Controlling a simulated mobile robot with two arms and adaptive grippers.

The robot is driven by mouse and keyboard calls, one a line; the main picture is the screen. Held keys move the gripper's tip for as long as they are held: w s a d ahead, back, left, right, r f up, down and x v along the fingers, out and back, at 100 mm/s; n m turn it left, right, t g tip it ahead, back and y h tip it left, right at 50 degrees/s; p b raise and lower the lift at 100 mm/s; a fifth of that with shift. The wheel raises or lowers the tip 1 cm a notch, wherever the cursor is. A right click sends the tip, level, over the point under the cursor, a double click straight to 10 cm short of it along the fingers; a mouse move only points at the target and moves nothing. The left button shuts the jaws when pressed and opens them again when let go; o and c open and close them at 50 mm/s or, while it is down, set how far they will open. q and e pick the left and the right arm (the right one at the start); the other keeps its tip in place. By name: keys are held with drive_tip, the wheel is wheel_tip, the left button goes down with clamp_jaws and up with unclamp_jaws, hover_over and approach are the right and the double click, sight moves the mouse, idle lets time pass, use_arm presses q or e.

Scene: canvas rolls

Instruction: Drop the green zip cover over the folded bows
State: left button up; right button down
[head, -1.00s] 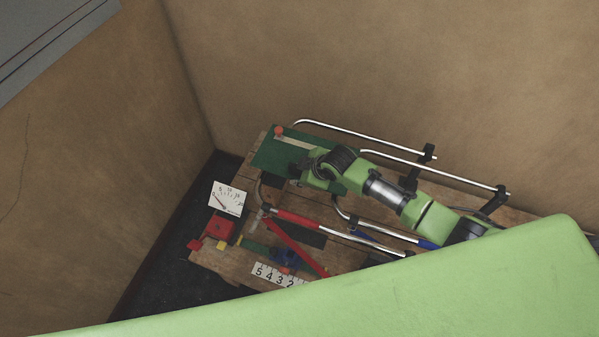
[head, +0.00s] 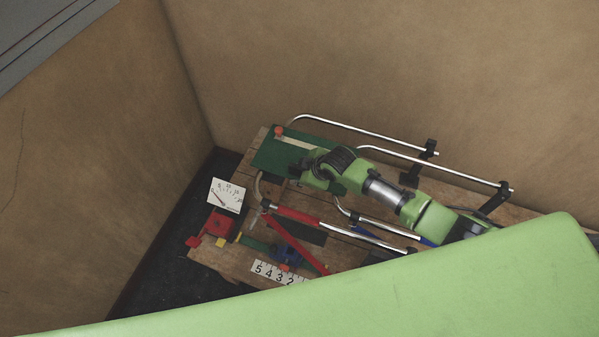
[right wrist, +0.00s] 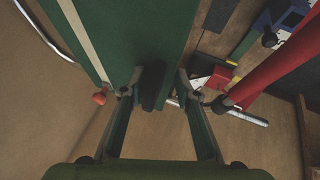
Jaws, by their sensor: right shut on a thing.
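The green zip cover (head: 262,156) is a flat dark green piece with a pale strip and an orange-red tab. It lies at the far left end of a plank board. My right gripper (head: 297,172) is at its near edge. In the right wrist view the gripper (right wrist: 158,92) is shut on the cover (right wrist: 120,30), its fingers on either side of the edge. The bows (head: 365,130) are bent silver tubes lying low along the board, one with a red sleeve (head: 297,215). My right arm hides part of them. My left gripper is out of view.
A white dial card (head: 227,195), a red block (head: 219,223) and a number strip (head: 275,272) lie at the board's left and near side. Black brackets (head: 496,197) stand on the right. Brown walls close in behind and left. A light green surface covers the lower right.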

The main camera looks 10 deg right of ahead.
drive_tip(key=c, duration=1.6)
unclamp_jaws()
drive_tip(key=shift+o, duration=0.7)
drive_tip(key=shift+s, duration=0.1)
drive_tip(key=v, duration=1.2)
drive_tip(key=shift+f, duration=0.1)
